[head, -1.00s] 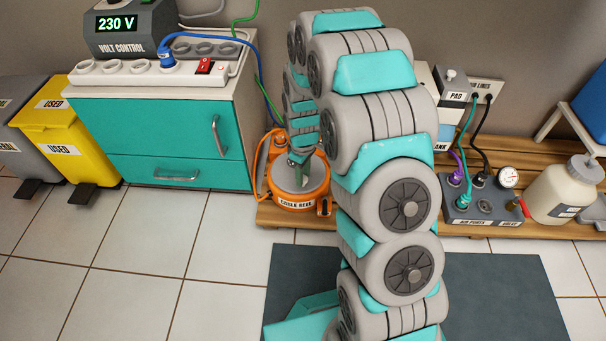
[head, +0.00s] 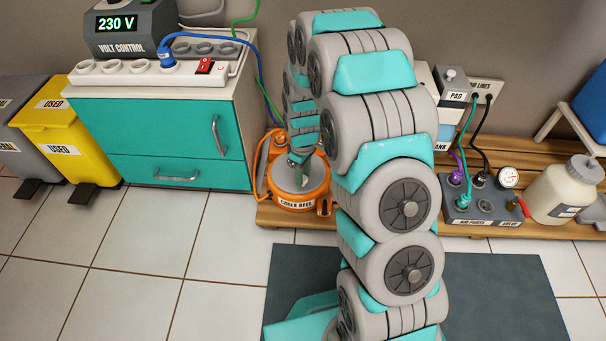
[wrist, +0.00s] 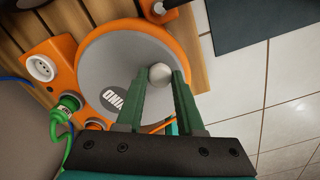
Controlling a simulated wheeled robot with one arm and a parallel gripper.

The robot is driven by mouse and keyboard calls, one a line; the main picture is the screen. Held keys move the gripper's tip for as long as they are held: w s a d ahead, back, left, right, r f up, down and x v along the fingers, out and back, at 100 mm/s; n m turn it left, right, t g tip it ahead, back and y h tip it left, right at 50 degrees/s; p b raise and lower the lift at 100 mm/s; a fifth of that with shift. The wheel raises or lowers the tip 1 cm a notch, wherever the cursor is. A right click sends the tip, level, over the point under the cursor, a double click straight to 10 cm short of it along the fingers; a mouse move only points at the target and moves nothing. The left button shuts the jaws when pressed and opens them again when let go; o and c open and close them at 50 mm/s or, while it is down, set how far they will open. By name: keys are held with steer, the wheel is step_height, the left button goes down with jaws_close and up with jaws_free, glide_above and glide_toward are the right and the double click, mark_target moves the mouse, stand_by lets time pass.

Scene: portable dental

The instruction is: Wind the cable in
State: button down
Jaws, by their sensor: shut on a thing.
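The orange cable reel (head: 290,202) stands on the wooden pallet, with a grey disc on top; it also shows in the wrist view (wrist: 85,62). A round pale knob (wrist: 159,75) sits near the disc's edge. My gripper (wrist: 160,78) has its two green fingers on either side of the knob and is shut on it. In the head view my gripper (head: 299,165) is over the reel, partly hidden by my arm. An orange cable runs at the reel's left side.
A green plug (wrist: 70,102) sits in the reel's side, by a white socket (wrist: 40,68). The teal cabinet (head: 160,130) stands left, carrying a power strip (head: 130,74) and a volt control box (head: 125,30). The air ports box (head: 482,202) and a jar (head: 563,190) are right. Floor in front is clear.

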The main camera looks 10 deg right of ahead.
steer(key=shift+a+r+m+p, duration=0.2)
steer(key=shift+a+m+p, duration=0.45)
steer(key=shift+m, duration=0.35)
steer(key=shift+w+a+f+m+p, duration=0.15)
steer(key=shift+a+m+p, duration=0.2)
steer(key=shift+m, duration=0.55)
steer(key=c, duration=0.5)
jaws_free()
steer(key=shift+c, duration=0.2)
step_height(320, 180, up, 8)
steer(key=shift+f+p, duration=0.15)
steer(key=shift+p, duration=0.25)
